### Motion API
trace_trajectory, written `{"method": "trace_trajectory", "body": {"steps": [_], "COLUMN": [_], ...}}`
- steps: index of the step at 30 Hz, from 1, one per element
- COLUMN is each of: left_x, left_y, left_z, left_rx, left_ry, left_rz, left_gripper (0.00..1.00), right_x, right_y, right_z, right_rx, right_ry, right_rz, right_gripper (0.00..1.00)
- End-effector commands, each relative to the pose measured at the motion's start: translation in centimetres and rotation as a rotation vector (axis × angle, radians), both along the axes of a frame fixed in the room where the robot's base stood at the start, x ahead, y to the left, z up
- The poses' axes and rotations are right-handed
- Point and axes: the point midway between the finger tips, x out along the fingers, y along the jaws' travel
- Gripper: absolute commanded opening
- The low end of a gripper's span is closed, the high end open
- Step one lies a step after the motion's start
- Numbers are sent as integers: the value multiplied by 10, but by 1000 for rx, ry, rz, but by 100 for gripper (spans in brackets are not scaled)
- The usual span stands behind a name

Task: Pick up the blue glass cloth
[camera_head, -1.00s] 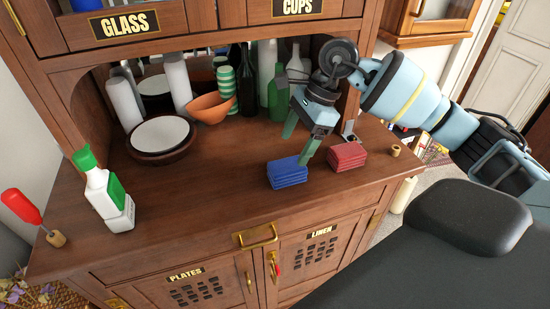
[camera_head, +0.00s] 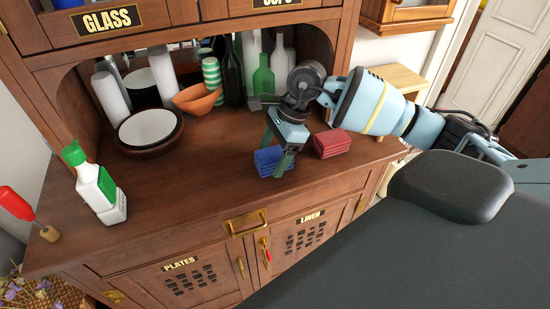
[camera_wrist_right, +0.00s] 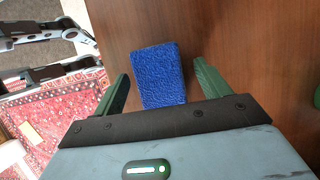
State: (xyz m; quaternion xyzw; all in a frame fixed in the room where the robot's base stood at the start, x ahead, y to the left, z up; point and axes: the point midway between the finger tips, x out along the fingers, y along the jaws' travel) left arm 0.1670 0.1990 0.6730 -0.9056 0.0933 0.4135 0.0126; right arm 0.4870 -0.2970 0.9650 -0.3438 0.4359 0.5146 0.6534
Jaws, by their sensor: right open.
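The blue glass cloth (camera_head: 271,163) is a folded stack lying on the wooden sideboard top, near its front edge. My right gripper (camera_head: 276,158) is open and points down over it, with a green finger on either side of the cloth in the head view. In the right wrist view the blue cloth (camera_wrist_right: 159,76) lies between the two open fingers (camera_wrist_right: 163,88), with a gap on each side. It is not gripped. The gripper hides part of the cloth in the head view. My left gripper is not in view.
A folded red cloth (camera_head: 331,143) lies just right of the blue one. Bottles (camera_head: 263,82), an orange bowl (camera_head: 197,99) and plates (camera_head: 149,127) stand behind in the alcove. A white-green bottle (camera_head: 96,187) stands at left. The counter's left middle is clear.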

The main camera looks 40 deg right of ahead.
Motion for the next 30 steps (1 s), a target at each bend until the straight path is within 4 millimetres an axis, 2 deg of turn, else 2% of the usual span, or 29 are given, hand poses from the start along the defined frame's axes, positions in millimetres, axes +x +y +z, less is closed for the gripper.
{"method": "trace_trajectory", "body": {"steps": [3, 10, 21, 30], "left_x": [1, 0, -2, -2], "left_y": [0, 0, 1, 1], "left_z": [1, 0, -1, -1], "left_rx": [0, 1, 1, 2], "left_ry": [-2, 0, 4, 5], "left_rz": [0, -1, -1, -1], "left_gripper": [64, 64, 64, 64], "right_x": [0, 0, 0, 1], "right_y": [3, 3, 3, 3], "right_z": [-7, -9, -8, -7], "right_rx": [0, -1, -1, 0], "right_ry": [0, 1, 1, 0], "right_rz": [0, 0, 0, 0], "right_gripper": [75, 75, 27, 27]}}
